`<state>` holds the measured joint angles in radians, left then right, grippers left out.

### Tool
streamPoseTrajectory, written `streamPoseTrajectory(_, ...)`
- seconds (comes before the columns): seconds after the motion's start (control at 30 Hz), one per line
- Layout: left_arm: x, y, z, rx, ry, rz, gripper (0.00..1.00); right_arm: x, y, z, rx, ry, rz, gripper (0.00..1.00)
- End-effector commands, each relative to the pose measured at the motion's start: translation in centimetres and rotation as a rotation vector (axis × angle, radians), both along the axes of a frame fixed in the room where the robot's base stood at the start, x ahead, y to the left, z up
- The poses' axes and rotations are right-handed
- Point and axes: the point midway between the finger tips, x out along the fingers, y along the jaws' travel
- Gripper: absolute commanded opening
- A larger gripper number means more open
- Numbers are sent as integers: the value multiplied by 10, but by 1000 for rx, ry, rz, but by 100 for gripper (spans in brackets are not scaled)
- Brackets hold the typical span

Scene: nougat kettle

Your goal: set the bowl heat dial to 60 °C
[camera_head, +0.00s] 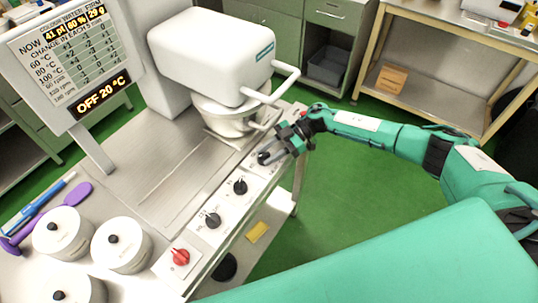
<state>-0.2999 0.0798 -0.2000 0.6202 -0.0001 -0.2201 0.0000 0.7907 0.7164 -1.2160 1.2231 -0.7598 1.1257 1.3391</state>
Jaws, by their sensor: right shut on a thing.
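A row of dials runs along the front strip of the steel bench: a black dial at the far end (264,158), two more black dials (240,187) (213,220) and a red dial (180,257) nearest me. Their labels are too small to read, so I cannot tell by label which is the bowl heat dial. My right gripper (275,152) is shut on the far black dial, beside the mixer bowl (228,118), and partly covers it. The display (101,94) reads OFF 20 °C. My left gripper is not in view.
A white mixer (210,55) with a handle stands over the bowl. Several white lidded pots (62,235), a purple spatula (80,192) and a blue tool (40,197) lie at the left. A board (70,50) carries a table of values. Green floor lies right of the bench.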

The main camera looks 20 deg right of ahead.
Motion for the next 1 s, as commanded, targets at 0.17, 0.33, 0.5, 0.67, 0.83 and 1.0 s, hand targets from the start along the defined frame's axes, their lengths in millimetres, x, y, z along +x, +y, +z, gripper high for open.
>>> streamPoseTrajectory(0.17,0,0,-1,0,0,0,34,0,0,0,-1,-1,12,14)
streamPoseTrajectory(0.33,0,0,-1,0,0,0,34,0,0,0,-1,-1,12,14)
streamPoseTrajectory(0.5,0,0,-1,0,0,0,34,0,0,0,0,0,11,46)
streamPoseTrajectory(0.67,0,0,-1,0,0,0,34,0,0,0,0,0,11,57)
streamPoseTrajectory(0.83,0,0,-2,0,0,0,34,0,0,0,0,0,11,57)
streamPoseTrajectory(1.0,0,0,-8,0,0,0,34,3,-13,3,-2,-1,8,57)
